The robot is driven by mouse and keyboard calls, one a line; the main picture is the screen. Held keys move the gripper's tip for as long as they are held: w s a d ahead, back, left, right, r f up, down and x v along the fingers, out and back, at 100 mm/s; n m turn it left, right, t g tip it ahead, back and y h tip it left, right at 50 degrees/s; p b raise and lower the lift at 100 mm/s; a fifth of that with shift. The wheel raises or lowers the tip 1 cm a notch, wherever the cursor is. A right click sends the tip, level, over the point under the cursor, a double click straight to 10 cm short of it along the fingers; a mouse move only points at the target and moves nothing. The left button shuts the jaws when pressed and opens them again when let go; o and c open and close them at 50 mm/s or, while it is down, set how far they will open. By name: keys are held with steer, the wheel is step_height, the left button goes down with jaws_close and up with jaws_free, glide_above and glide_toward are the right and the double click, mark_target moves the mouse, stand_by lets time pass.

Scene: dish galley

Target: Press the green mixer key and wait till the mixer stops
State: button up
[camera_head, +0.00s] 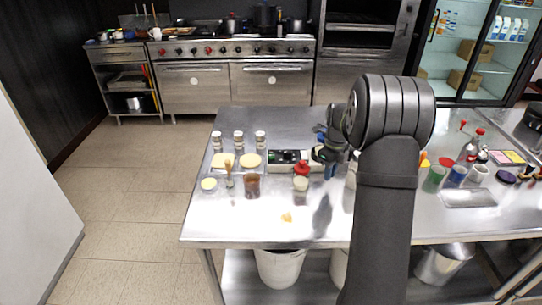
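My dark arm stands in front of the steel table (250,225) and reaches down behind its own big joint. My gripper (325,156) is small and low over the table's middle; its fingers are too small and dark to tell open from shut. Just left of it is a low dark panel or tray (288,157) with small light and greenish spots. I cannot tell whether one of them is the green key. No mixer can be made out clearly; part of the table is hidden behind my arm.
Left of the panel stand shakers (239,142), yellow-topped containers (250,161) and a brown cup (252,185). A red-topped jar (301,183) is close to my gripper. Bottles (470,149) and colored cups (435,179) stand at right. The table's front left is mostly clear.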

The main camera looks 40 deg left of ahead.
jaws_close()
stand_by(1.3)
steer(key=shift+s+a+r+n, duration=0.1)
steer(key=shift+a+n, duration=0.3)
steer(key=shift+a, duration=0.2)
steer(key=a+n+y, duration=0.1)
steer(key=a+r+n+y, duration=0.1)
steer(key=a, duration=0.1)
steer(key=s+a+n, duration=0.1)
steer(key=a+n, duration=0.1)
steer(key=shift+s+a+r+y, duration=0.1)
steer(key=shift+a+r+y, duration=0.15)
steer(key=shift+r+y, duration=0.15)
steer(key=s+a+r+n+y, duration=0.2)
steer(key=a+n, duration=0.4)
steer(key=n, duration=0.4)
steer(key=s+a+r+n+t+y, duration=0.1)
steer(key=s+a+r+n+y, duration=0.1)
steer(key=a+r+n+y, duration=0.2)
steer(key=shift+s+a+r+n, duration=0.35)
steer(key=shift+a+r+n, duration=1.3)
steer(key=shift+n, duration=1.55)
steer(key=shift+f, duration=0.15)
